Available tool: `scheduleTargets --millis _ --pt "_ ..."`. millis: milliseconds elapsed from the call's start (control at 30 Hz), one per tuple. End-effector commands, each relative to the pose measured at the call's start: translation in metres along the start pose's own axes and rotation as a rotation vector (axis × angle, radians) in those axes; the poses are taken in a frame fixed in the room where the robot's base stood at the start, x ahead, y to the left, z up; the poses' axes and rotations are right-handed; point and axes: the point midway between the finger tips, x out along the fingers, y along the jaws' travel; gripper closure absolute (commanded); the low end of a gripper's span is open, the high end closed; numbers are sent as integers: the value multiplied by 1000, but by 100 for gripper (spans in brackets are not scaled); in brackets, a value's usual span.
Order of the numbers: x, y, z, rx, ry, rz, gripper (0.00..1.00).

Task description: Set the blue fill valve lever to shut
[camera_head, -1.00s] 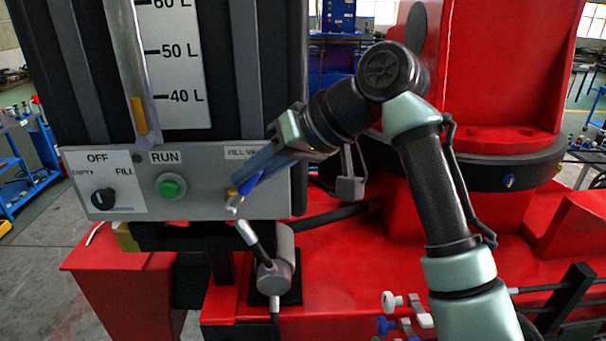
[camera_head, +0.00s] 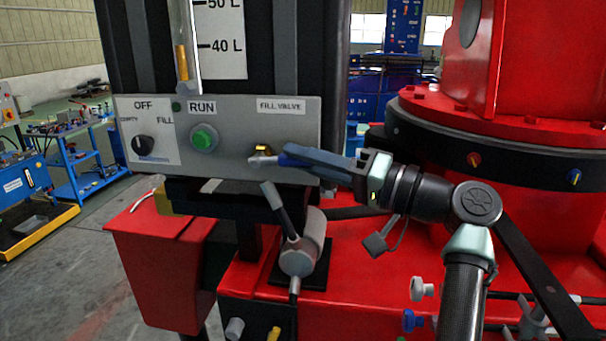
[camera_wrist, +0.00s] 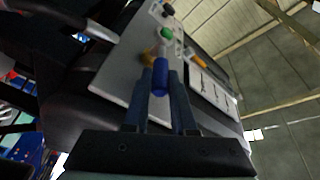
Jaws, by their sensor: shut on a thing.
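The fill valve is a brass fitting (camera_head: 262,149) under the FILL VALVE label on the grey panel (camera_head: 235,132). Its lever has a pale metal stem and a blue handle (camera_head: 291,160), and lies about level, pointing right. My gripper (camera_head: 289,158) reaches in from the right and is shut on the blue handle, hiding part of it. In the wrist view, the blue handle (camera_wrist: 160,78) sits between the two fingers of my gripper (camera_wrist: 161,78), with the brass fitting (camera_wrist: 147,58) beyond.
The panel also carries a green RUN button (camera_head: 204,138) and a black selector knob (camera_head: 143,148). A grey joystick-like lever (camera_head: 279,210) stands just below the valve. The red crane base (camera_head: 380,265) fills the lower right. A level gauge (camera_head: 220,40) is above.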

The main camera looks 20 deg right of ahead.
Motion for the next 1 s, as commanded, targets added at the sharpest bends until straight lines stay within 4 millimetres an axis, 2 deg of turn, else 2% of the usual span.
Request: scheduleTargets --millis 33,100,833,867,1000 --pt "-1 7 4 9 19 -20 100" --pt "-1 8 4 19 36 -43 100" --pt "-1 7 4 44 80 -103 100" --pt "-1 7 4 44 80 -103 70" --pt "-1 7 4 43 78 -103 45"
